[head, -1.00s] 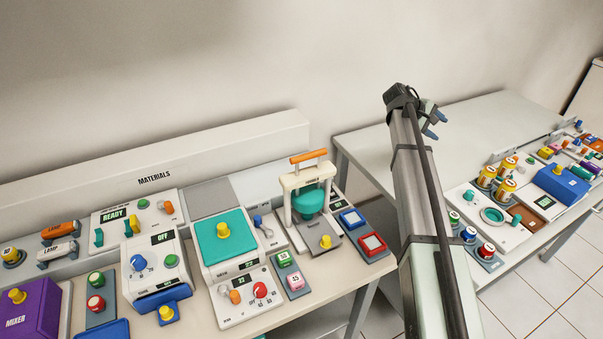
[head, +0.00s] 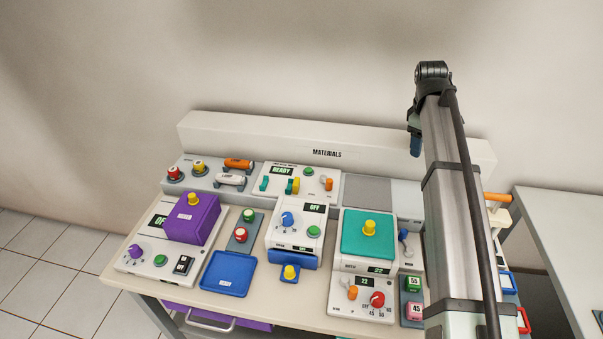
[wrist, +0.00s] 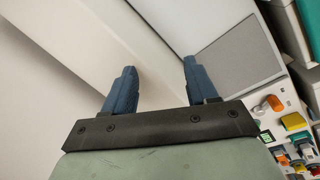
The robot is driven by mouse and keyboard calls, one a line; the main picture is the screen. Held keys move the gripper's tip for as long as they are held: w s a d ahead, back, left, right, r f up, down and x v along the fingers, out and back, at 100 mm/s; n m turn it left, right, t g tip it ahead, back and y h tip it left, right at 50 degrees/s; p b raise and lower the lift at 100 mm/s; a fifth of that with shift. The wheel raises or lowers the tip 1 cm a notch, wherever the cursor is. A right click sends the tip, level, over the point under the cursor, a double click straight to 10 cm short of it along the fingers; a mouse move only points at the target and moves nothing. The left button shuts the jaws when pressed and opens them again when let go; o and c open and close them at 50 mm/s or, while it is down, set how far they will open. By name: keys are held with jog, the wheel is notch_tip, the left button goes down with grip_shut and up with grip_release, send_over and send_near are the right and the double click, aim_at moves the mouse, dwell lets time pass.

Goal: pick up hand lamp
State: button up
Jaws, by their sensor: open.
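A white handheld piece with dark lettering (head: 230,180) lies in a cradle at the back left of the materials bench in the head view. Its lettering read LAMP in the earlier frame. A similar orange piece (head: 238,164) lies just behind it. My gripper (wrist: 160,75) is open and empty in the wrist view, with its two blue fingers apart. In the head view my gripper (head: 415,145) is raised near the bench's back right, well to the right of the lamp. The wrist view does not clearly show the lamp.
A red-topped jar (head: 175,173) and a yellow-topped jar (head: 199,167) stand left of the lamp. The READY panel (head: 300,182) is to its right, and the purple mixer (head: 193,217) is in front. The back ledge (head: 270,143) rises behind. A grey pad (head: 366,190) is bare.

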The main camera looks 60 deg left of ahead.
jog(key=s+a+r+n+g+y, duration=0.1)
jog(key=s+a+n, duration=0.1)
jog(key=s+a, duration=0.8)
jog(key=s+a+n+g+y, duration=0.1)
jog(key=s+a+n+g, duration=0.1)
jog(key=s+a, duration=0.85)
jog(key=n+g+y, duration=0.1)
jog(key=n+g, duration=0.1)
jog(key=n, duration=0.1)
send_near(230, 176)
jog(key=x, duration=0.8)
jog(key=shift+s+f, duration=0.1)
jog(key=shift+s, duration=0.05)
jog(key=shift+f, duration=0.25)
jog(key=shift+f, duration=0.25)
grip_shut()
